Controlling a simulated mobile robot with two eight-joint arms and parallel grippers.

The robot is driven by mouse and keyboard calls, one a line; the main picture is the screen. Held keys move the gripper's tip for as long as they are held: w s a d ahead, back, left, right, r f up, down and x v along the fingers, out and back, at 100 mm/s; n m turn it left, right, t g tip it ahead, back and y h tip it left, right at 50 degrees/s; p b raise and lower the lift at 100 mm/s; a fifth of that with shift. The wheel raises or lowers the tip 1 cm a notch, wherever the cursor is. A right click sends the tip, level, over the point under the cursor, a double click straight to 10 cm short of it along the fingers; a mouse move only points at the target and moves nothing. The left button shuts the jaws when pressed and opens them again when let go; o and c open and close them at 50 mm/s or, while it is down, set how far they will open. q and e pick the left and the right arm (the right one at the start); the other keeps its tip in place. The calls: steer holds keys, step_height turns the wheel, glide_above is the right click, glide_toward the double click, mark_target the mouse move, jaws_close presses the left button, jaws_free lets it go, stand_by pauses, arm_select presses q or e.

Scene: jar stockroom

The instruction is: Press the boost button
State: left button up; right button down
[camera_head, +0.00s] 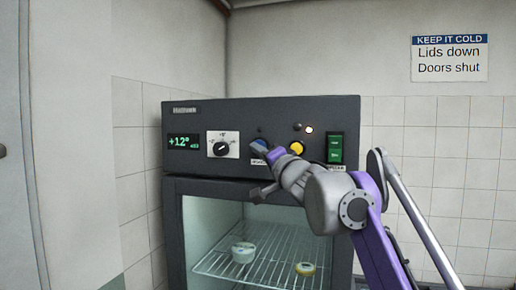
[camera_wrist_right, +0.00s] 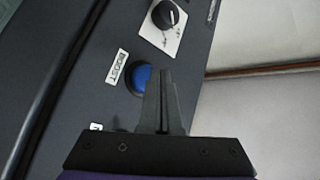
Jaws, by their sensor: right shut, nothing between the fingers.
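The boost button is a round blue button (camera_head: 258,144) on the dark control panel of a glass-door cooler. It also shows in the right wrist view (camera_wrist_right: 142,77), beside its white BOOST label (camera_wrist_right: 117,67). My right gripper (camera_head: 267,152) is shut and empty, at the panel front by the blue button. In the right wrist view its closed fingertips (camera_wrist_right: 164,72) overlap the button's right edge; whether they touch it I cannot tell. The gripper partly hides the button in the head view. My left gripper is not in view.
The panel also has a green +12° display (camera_head: 184,142), a black dial (camera_head: 222,145), a yellow button (camera_head: 296,148), a lit lamp (camera_head: 309,130) and a green switch (camera_head: 335,148).

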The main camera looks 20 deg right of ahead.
steer(key=shift+w+d, duration=0.1)
steer(key=shift+w, duration=0.1)
steer(key=shift+s, duration=0.1)
steer(key=shift+w+d, duration=0.3)
steer(key=shift+w, duration=0.15)
stand_by(0.6)
stand_by(0.3)
steer(key=shift+s+a, duration=0.55)
steer(key=shift+s, duration=0.25)
steer(key=shift+s+a, duration=0.7)
steer(key=shift+s, duration=0.35)
steer(key=shift+s+a, duration=0.7)
steer(key=shift+s, duration=0.3)
